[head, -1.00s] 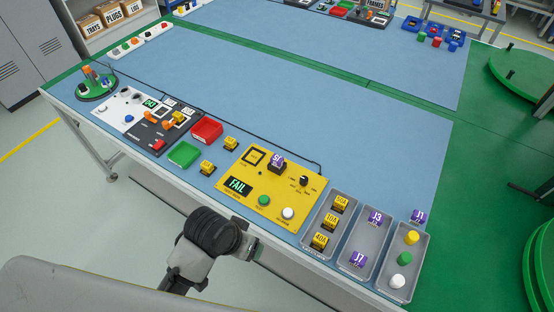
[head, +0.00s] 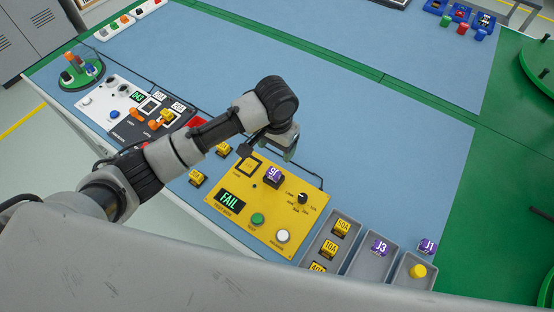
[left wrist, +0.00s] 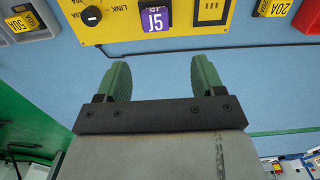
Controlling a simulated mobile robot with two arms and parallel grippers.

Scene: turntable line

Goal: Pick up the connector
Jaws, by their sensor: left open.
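A purple connector marked J5 (head: 273,176) sits on the yellow test panel (head: 238,219), whose display reads FAIL. It also shows in the left wrist view (left wrist: 155,18) at the top, in front of the fingertips. My left gripper (head: 286,152) is above the table just behind the panel, close to J5 but apart from it. In the left wrist view its two green fingers (left wrist: 161,76) are spread with only blue table between them. Purple connectors J3 (head: 379,247) and J1 (head: 428,247) are at the right. My right gripper is not in view.
Grey trays (head: 366,268) hold yellow fuses and a yellow cap at the right front. Yellow fuses (head: 196,178) lie left of the panel. A black cable runs behind the panel. A black-and-white station (head: 117,101) stands at left.

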